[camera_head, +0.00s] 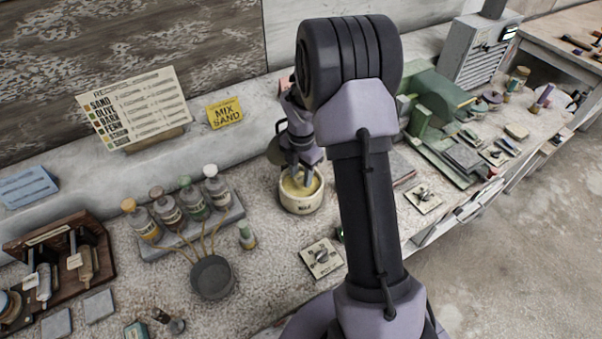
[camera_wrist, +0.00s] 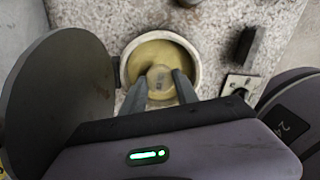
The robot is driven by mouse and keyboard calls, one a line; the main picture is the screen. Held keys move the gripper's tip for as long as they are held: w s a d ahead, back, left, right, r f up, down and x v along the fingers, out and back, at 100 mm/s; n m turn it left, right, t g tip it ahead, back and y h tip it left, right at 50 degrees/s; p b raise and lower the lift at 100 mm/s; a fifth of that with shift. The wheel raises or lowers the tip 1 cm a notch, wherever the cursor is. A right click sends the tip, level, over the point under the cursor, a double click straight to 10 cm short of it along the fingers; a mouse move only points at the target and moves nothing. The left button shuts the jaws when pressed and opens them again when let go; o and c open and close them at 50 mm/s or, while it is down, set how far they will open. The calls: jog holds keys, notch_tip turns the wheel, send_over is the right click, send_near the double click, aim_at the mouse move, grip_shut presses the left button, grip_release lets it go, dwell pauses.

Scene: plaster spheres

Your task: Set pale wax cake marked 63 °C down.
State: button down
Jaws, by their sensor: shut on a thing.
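A pale round wax cake (camera_wrist: 159,76) sits between the two fingertips of my gripper (camera_wrist: 159,84) in the wrist view. My gripper is shut on it. A faint mark shows on its top, too small to read. The cake is over or inside a cream pot (camera_wrist: 193,55) with yellowish contents; I cannot tell whether it touches them. In the head view my gripper (camera_head: 300,177) points down into the mouth of the pot (camera_head: 302,207). The cake cannot be made out clearly there.
Stoppered bottles (camera_head: 167,214) stand on a tray left of the pot, with a dark pan (camera_head: 211,277) in front. A knob plate (camera_head: 321,258) lies in front of the pot. A yellow "MIX SAND" card (camera_head: 224,113) stands behind. Bare bench lies left of the pot.

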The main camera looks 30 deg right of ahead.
jog(key=shift+f+b, duration=0.4)
jog(key=shift+f, duration=0.4)
jog(key=c, duration=0.9)
grip_release()
jog(key=shift+o, duration=0.2)
notch_tip(320, 180, up, 4)
jog(key=p, duration=0.4)
jog(key=shift+r, duration=0.1)
